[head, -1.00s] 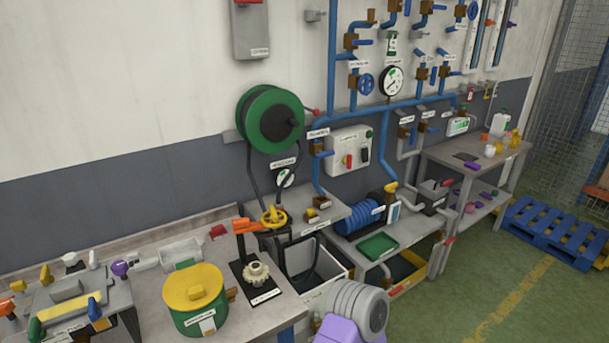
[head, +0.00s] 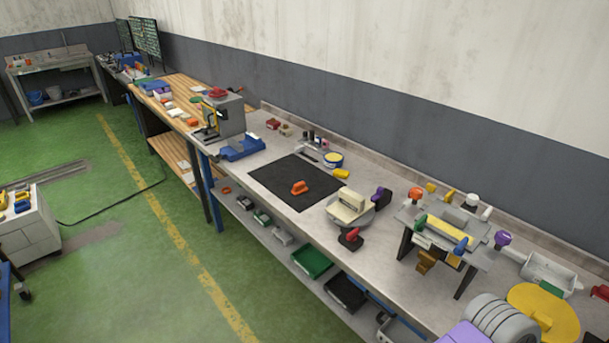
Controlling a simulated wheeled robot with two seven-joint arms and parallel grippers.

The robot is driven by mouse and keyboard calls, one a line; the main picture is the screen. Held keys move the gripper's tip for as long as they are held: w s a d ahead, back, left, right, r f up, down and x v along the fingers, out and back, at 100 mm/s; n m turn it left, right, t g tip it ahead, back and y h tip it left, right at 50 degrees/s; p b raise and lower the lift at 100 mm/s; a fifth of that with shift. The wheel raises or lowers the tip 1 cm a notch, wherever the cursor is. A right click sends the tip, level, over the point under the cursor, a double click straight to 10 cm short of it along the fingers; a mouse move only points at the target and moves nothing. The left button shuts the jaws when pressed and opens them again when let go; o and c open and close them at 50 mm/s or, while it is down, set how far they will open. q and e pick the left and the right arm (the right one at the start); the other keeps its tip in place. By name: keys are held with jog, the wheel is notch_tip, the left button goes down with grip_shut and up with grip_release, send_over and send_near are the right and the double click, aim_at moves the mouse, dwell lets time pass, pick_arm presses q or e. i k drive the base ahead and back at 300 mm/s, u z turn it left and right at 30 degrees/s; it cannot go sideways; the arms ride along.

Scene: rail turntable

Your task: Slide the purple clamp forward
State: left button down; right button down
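The other is a purple rounded knob (head: 502,238) at the right end of a small raised fixture (head: 446,232). I cannot tell for sure which of them is the purple clamp. Neither gripper is in view. A grey ribbed link of my arm with a purple part shows at the bottom right.
The cream device (head: 350,207) and a red-handled piece (head: 350,236) stand near the bench's middle. A black mat (head: 285,180) holds an orange item (head: 299,188). A yellow lid (head: 543,312) is at the lower right. Green floor (head: 150,270) is open to the left.

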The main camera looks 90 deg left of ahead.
aim_at(379, 190)
jog(key=u, duration=2.15)
